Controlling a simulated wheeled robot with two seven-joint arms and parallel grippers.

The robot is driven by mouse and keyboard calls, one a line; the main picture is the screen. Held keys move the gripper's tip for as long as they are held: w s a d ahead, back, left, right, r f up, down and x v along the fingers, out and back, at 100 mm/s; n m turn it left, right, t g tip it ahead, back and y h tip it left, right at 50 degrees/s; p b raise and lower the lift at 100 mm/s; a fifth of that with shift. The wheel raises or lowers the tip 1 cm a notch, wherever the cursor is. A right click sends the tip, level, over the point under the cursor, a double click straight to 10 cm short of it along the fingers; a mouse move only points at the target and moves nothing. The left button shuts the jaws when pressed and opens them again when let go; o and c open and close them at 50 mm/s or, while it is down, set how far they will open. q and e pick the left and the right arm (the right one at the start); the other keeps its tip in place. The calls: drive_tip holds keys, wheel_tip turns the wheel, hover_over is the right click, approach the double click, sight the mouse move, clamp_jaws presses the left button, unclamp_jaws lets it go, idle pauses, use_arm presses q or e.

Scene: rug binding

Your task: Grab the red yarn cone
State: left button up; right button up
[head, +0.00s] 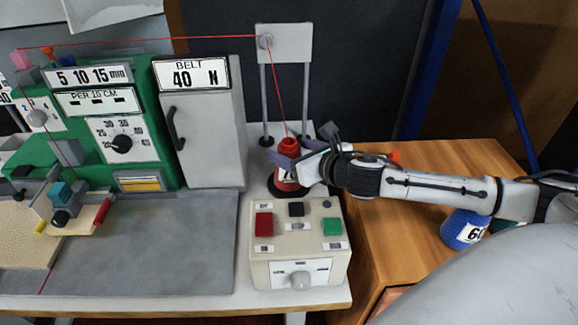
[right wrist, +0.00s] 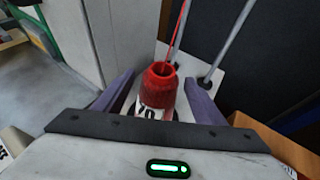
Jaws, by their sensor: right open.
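The red yarn cone (head: 289,147) stands upright on a dark round base behind the control box, with a white number label on its side. Red thread runs up from its top. In the right wrist view the cone (right wrist: 158,86) sits between the two purple fingers. My right gripper (head: 292,165) is open around the cone, a finger on either side, with gaps visible in the right wrist view (right wrist: 160,95). The gripper hides part of the cone's lower body in the head view. My left gripper is not in view.
A control box (head: 298,270) with red, black and green buttons stands just in front of the cone. A thread stand (head: 285,44) rises behind it. The green machine (head: 110,120) and grey cabinet (head: 205,130) are left. A blue cone (head: 462,228) sits on the wooden cabinet at right.

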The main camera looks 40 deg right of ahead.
clamp_jaws()
